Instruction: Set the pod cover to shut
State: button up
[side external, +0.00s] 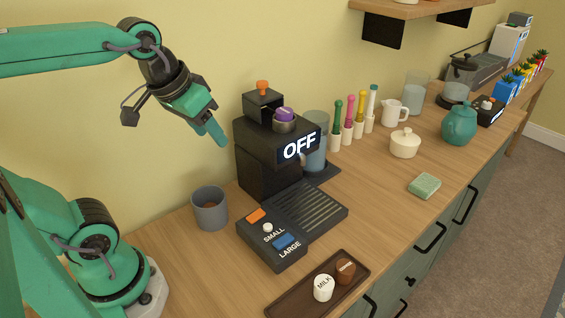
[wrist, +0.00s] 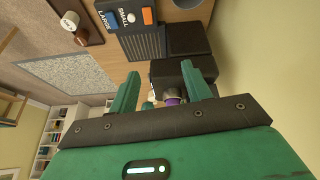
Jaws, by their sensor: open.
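The coffee machine (side external: 265,158) is black, with a lit OFF display on its front. The pod cover (side external: 262,104) is a black block with an orange knob (side external: 263,87), and stands raised behind the pod holder (side external: 284,126). A purple pod (side external: 284,114) sits exposed in the holder, so the cover looks open. My gripper (side external: 218,138) is left of the cover, in the air and apart from the machine. In the wrist view my gripper (wrist: 163,80) has its fingers spread, with nothing held. The purple pod (wrist: 172,101) shows beyond them; the cover is not clear there.
A grey cup (side external: 210,209) stands left of the machine. The button panel (side external: 274,241) and ribbed drip tray (side external: 307,209) lie in front. A brown tray (side external: 290,297) holds milk and brown containers. A water tank (side external: 316,140) stands behind the machine; a wall shelf (side external: 415,8) hangs above.

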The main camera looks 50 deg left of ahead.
jog(key=w+a+r+n+g, duration=0.2)
jog(key=w+a+r+n, duration=0.25)
jog(key=w+r, duration=0.45)
jog(key=n+g, duration=0.3)
jog(key=n, duration=0.4)
send_near(262, 82)
jog(key=shift+s+d+f, duration=0.3)
jog(key=shift+s, duration=0.05)
jog(key=shift+w+a+n, duration=0.25)
jog(key=shift+w+a, duration=0.1)
jog(key=shift+w, duration=0.05)
jog(key=shift+f, duration=0.25)
jog(key=shift+f, duration=3.75)
